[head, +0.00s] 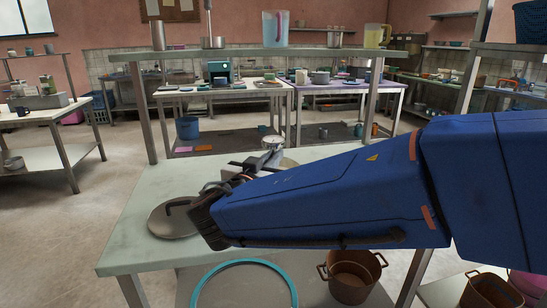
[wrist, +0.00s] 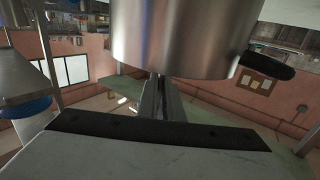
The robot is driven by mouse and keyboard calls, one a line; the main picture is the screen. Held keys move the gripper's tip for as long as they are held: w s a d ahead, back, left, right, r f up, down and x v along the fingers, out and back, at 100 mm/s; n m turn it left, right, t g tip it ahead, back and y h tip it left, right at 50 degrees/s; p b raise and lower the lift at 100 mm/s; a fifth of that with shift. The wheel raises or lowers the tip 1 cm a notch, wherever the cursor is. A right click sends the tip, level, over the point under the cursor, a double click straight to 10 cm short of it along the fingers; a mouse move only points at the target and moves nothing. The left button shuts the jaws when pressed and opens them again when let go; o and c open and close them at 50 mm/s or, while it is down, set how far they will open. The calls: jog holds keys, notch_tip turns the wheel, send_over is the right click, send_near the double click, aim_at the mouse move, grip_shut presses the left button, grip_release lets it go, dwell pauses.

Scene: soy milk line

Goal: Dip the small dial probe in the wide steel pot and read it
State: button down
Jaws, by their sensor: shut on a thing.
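In the head view my gripper (head: 245,168) is over the near table, partly hidden by my wrist. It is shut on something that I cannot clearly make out. A shiny steel cylinder (head: 273,145) shows just beyond it. In the wrist view a large steel cylinder (wrist: 185,40) with a dark handle-like part at its right hides the ends of my fingers (wrist: 160,98). I cannot tell if it touches them. A pale rounded thing (head: 288,163) sits behind my arm, mostly hidden. No dial face or probe stem is clear in either view.
A round steel lid or pan (head: 170,222) with a dark handle lies on the pale green table (head: 135,245). A shelf (head: 235,54) with jugs crosses above the far side. Brown pots (head: 352,280) and a teal ring (head: 205,280) are below. The table's left front is clear.

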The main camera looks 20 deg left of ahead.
jog(key=shift+r, duration=6.3)
jog(key=shift+f, duration=0.15)
